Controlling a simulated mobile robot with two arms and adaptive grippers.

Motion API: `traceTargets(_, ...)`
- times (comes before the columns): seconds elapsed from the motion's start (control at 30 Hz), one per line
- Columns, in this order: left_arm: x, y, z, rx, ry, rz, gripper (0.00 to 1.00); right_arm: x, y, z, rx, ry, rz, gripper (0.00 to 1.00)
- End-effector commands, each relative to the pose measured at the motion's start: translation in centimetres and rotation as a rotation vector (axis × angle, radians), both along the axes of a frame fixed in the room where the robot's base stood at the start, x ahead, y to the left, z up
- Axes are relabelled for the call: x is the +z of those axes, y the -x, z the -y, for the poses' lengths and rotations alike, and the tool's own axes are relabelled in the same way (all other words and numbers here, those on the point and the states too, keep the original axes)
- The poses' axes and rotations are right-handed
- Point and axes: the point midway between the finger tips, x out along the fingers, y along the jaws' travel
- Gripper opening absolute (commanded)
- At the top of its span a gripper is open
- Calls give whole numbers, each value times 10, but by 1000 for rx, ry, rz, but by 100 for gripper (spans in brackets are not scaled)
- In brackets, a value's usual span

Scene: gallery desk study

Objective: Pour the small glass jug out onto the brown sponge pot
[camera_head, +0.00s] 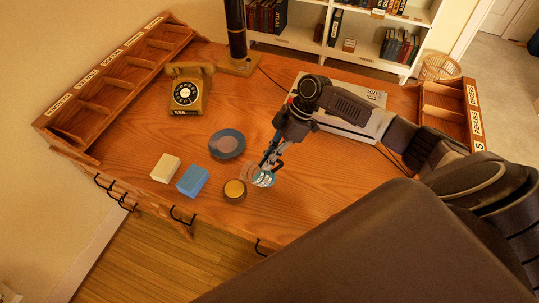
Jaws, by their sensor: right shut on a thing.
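The brown sponge pot (234,190) is a small round dark pot with a yellow-orange top, on the desk near its front edge. The small glass jug (262,179) is clear with a bluish tint, just right of the pot. My right gripper (269,164) reaches down from the upper right and is shut on the jug, covering part of it. The jug looks tilted, but I cannot tell exactly how far, nor whether it touches the desk. I cannot see any liquid running out. My left gripper is out of view.
A dark plate (227,143) lies behind the pot. A cream block (165,168) and a blue block (192,181) lie to its left. A yellow telephone (188,90) and a lamp post (236,32) stand farther back. The desk (310,180) is bare right of the jug.

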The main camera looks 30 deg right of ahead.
Motion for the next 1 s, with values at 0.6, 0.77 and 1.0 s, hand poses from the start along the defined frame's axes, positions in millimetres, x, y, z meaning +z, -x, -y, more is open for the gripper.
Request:
traceTargets(0.6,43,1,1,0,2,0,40,11,-7,-28,4,348,-64,0)
traceTargets(0.77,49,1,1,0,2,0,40,19,-8,-36,3,441,-85,0)
traceTargets(1.0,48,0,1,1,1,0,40,15,-8,-35,0,460,-93,0)
